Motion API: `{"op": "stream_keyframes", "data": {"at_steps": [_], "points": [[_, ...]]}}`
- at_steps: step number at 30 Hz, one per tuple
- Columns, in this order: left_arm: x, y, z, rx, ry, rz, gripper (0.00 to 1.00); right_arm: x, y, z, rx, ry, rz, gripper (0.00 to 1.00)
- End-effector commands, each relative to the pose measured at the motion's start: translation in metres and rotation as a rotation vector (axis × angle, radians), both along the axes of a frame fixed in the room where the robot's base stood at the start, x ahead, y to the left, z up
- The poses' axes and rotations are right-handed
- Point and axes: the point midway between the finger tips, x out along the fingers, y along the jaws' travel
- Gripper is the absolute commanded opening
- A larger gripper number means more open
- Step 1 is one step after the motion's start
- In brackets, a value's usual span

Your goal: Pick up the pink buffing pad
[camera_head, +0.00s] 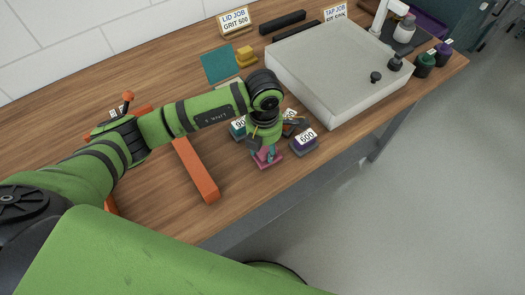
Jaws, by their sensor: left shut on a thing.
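The pink buffing pad (267,162) is near the front edge of the wooden bench. My left gripper (266,153) points down from above and is shut on the pad. The fingers hide part of the pad. I cannot tell whether the pad touches the bench or is slightly raised. My right gripper is not in view.
Blocks with number labels, including a grey-purple one (304,143) and a teal one (238,130), stand close around my gripper. A large pale panel (335,70) lies behind to the right. An orange bar (196,170) lies to the left. The wooden bench (60,115) has bare room at left.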

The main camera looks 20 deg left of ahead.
Motion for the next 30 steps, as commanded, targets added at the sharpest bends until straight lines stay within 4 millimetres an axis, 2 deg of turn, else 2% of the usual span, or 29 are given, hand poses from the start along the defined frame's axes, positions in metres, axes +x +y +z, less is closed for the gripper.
{"op": "stream_keyframes", "data": {"at_steps": [1, 8, 11, 15, 24, 30], "points": [[-0.005, 0.0, -0.007, 0.003, 0.015, -0.003, 0.11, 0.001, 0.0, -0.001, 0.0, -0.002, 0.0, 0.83], [-0.006, -0.001, -0.003, 0.003, 0.018, -0.005, 0.1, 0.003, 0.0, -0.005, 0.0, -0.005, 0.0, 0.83], [-0.005, 0.0, 0.008, 0.003, 0.013, -0.004, 0.1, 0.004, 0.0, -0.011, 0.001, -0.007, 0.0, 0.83], [-0.002, 0.0, 0.034, 0.002, 0.005, -0.005, 0.1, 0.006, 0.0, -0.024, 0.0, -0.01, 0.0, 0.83], [0.048, -0.041, 0.071, 0.001, 0.004, -0.001, 0.1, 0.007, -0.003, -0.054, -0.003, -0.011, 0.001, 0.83], [0.073, -0.062, 0.093, 0.004, 0.006, -0.001, 0.1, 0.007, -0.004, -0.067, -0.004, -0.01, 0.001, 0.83]]}}
